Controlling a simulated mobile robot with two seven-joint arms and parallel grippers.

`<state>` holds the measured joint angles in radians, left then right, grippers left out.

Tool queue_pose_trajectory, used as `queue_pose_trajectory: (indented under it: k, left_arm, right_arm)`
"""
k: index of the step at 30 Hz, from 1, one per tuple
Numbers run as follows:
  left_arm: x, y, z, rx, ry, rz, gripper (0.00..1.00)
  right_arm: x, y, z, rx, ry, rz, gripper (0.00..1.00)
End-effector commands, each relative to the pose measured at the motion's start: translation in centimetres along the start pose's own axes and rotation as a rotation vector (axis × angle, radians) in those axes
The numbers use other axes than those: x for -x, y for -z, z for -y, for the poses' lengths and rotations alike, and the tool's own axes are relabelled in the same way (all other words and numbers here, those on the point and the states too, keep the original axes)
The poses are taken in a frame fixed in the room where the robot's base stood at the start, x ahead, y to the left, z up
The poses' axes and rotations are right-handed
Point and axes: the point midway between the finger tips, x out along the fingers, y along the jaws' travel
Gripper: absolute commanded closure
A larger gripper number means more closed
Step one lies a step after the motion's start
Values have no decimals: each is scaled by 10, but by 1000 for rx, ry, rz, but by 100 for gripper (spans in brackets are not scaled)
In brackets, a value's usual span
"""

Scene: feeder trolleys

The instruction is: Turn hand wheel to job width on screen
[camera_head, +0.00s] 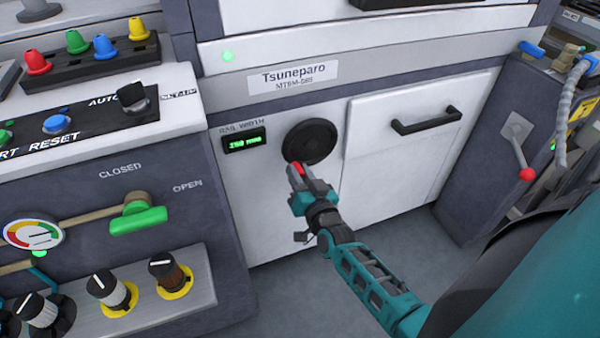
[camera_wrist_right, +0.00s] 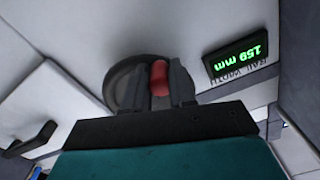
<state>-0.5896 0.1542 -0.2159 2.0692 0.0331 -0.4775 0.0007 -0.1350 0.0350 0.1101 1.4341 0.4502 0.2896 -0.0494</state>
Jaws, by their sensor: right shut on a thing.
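The dark round hand wheel (camera_head: 312,140) is on the white front of the machine, under the Tsuneparo label. Its red handle knob (camera_wrist_right: 159,78) sits between the two fingers of my right gripper (camera_head: 299,172), which is shut on it at the wheel's lower edge. The wheel also shows behind the fingers in the wrist view (camera_wrist_right: 121,88). The green-lit rail width display (camera_head: 244,141) is left of the wheel. In the wrist view the display (camera_wrist_right: 236,56) is upside down and seems to read 159 mm. A screen with the job width is not in view. My left gripper is not in view.
A drawer front with a black handle (camera_head: 426,120) is right of the wheel. A lever with a red knob (camera_head: 526,174) and a hose (camera_head: 565,110) are farther right. A control panel with a green clamp handle (camera_head: 138,220) and several knobs stands at the left.

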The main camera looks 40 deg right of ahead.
Motion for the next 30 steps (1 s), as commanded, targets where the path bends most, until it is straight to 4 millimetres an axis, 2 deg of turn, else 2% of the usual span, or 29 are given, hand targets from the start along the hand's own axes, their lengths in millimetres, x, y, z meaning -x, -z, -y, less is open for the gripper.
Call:
queue_pose_trajectory:
  k: [18, 30]
  left_arm:
    - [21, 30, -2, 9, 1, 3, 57]
    - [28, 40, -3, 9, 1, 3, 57]
  right_arm:
    - [0, 29, 24, -578, 2, -5, 100]
    - [0, 47, 31, -904, 3, -8, 100]
